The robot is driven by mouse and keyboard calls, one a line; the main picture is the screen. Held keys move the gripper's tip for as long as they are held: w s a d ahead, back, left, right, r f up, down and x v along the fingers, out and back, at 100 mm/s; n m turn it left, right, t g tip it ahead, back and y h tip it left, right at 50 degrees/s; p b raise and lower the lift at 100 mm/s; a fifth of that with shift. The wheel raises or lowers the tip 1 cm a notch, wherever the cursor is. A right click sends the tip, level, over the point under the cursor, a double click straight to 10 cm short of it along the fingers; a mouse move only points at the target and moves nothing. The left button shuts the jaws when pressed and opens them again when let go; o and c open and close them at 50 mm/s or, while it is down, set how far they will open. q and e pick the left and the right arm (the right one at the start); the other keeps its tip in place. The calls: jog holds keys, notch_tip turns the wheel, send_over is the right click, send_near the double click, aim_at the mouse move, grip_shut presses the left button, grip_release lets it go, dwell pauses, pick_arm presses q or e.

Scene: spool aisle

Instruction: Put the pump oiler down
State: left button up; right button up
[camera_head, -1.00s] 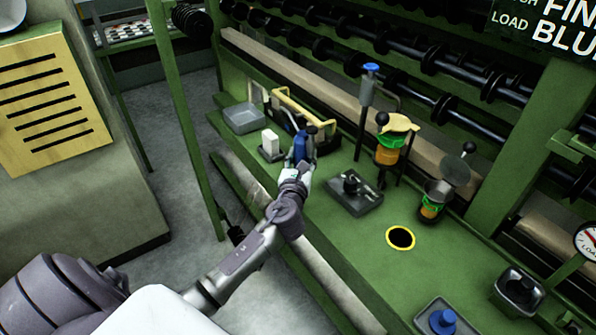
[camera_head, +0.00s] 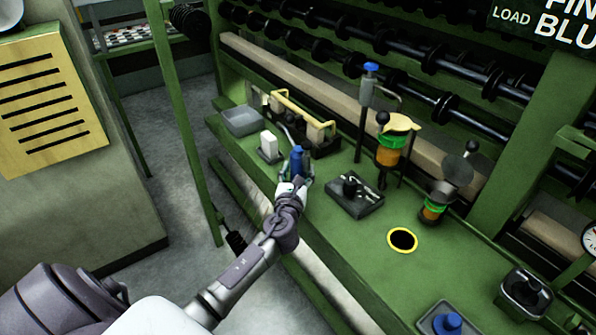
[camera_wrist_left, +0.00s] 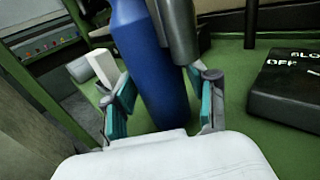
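The pump oiler (camera_head: 297,160) is a blue bottle with a grey part beside it, at the front edge of the green bench (camera_head: 345,235). My left gripper (camera_head: 295,182) is around it, with a finger on each side. In the left wrist view the blue body (camera_wrist_left: 150,60) stands between the teal finger pads, which look to be against it at the tips. It leans in that picture. I cannot tell whether its base touches the bench. My right gripper is not in view.
A white block on a dark base (camera_head: 269,146), a grey tray (camera_head: 243,121) and a yellow-handled tool carrier (camera_head: 305,115) lie behind and left. A black switch box (camera_head: 354,196) is to the right, then a yellow-rimmed hole (camera_head: 402,240). Bare bench lies around them.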

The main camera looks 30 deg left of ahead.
pick_arm(q)
jog(key=shift+o, duration=0.4)
jog(key=shift+r, duration=0.1)
jog(key=shift+r, duration=0.2)
jog(key=v, duration=1.2)
jog(key=shift+f, duration=0.15)
